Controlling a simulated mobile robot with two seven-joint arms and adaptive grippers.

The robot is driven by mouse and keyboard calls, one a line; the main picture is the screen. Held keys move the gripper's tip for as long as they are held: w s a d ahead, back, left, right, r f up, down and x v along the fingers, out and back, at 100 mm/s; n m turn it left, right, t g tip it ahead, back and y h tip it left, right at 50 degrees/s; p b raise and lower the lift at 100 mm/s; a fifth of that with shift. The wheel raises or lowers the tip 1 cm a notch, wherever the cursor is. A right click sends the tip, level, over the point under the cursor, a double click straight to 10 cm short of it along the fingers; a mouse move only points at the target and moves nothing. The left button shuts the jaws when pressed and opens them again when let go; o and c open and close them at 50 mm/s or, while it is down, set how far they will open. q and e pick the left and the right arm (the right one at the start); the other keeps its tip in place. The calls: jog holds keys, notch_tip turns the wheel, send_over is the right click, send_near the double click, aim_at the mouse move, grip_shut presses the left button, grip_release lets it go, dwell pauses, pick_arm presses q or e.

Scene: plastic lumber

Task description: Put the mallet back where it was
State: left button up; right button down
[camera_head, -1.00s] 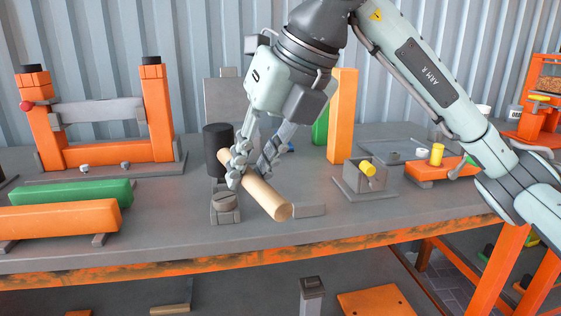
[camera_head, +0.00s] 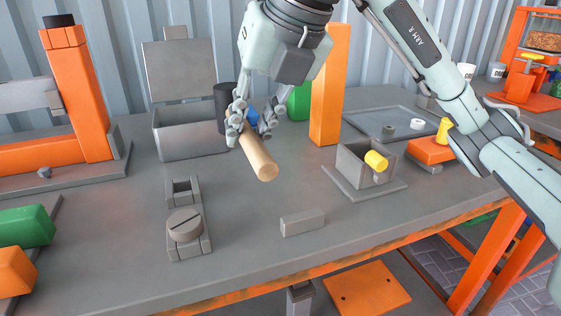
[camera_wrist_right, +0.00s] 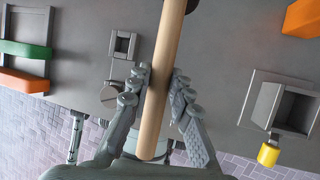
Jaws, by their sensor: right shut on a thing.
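The mallet has a pale wooden handle (camera_head: 259,158) and a black cylindrical head (camera_head: 222,100). My right gripper (camera_head: 251,128) is shut on the handle, with the head on its far side and the handle's free end pointing toward the front. The mallet appears held above the workbench (camera_head: 245,225). In the right wrist view the handle (camera_wrist_right: 164,75) runs between the two fingers of the right gripper (camera_wrist_right: 157,95), and most of the head is out of frame. My left gripper is not in view.
A grey fixture with a square socket (camera_head: 183,191) and a slotted round knob (camera_head: 185,225) stands left of the handle. A small grey block (camera_head: 302,222) lies near the front. An open grey box (camera_head: 190,138), an orange post (camera_head: 329,85) and a small grey bin (camera_head: 352,163) stand around.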

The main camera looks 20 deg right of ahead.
jog(key=d+f, duration=0.2)
jog(key=d, duration=0.2)
jog(key=shift+d+f, duration=0.3)
jog(key=shift+f, duration=0.1)
jog(key=shift+d+f, duration=0.1)
jog(key=shift+d, duration=0.15)
jog(key=shift+f, duration=0.3)
notch_tip(320, 180, down, 3)
jog(key=shift+r, duration=0.2)
jog(key=shift+f, duration=0.45)
jog(key=c, duration=1.4)
grip_release()
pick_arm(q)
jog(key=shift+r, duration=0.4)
pick_arm(e)
jog(key=shift+r, duration=0.15)
